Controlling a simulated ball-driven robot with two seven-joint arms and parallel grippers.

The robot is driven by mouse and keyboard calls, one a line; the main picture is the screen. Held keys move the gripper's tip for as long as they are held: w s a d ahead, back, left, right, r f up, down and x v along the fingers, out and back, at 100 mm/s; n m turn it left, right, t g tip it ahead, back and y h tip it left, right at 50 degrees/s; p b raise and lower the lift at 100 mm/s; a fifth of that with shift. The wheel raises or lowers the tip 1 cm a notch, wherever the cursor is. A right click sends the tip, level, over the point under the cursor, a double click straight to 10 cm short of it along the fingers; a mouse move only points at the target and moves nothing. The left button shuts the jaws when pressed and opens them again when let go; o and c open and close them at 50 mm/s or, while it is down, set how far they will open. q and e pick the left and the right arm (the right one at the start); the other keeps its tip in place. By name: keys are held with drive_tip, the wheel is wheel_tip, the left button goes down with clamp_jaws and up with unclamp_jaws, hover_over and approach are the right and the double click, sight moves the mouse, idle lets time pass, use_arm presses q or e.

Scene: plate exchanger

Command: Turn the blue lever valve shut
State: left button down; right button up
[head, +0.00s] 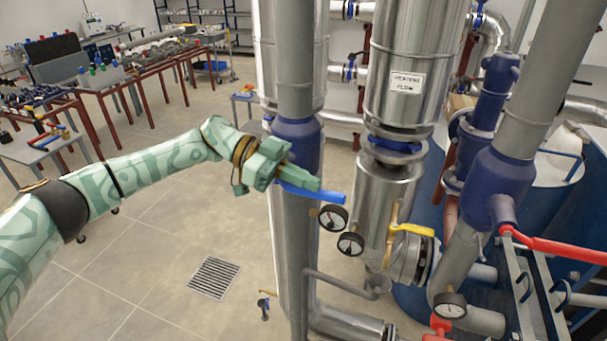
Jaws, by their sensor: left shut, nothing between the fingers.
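The blue lever (325,196) sticks out to the right from a valve on the vertical grey pipe (296,60), just below its dark blue valve body (303,140). It points toward a round gauge. My left gripper (300,183) is shut and empty. Its fingertips lie over the base of the lever in this view and hide part of it; I cannot tell if they touch. My right gripper is not in view.
Two gauges (333,217) and a yellow lever (412,229) are right of the blue lever. A red lever (555,246) extends at far right. Steel pipes (405,70) stand close behind. The floor left of the pipe is open around a drain grate (213,277).

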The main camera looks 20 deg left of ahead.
use_arm(q)
drive_tip(key=shift+f, duration=0.15)
wheel_tip(320, 180, up, 4)
drive_tip(key=p, duration=0.4)
drive_tip(key=shift+w, duration=0.1)
drive_tip(key=b+v, duration=0.2)
drive_tip(key=shift+a, duration=0.45)
drive_tip(key=b+v, duration=0.3)
drive_tip(key=v, duration=0.4)
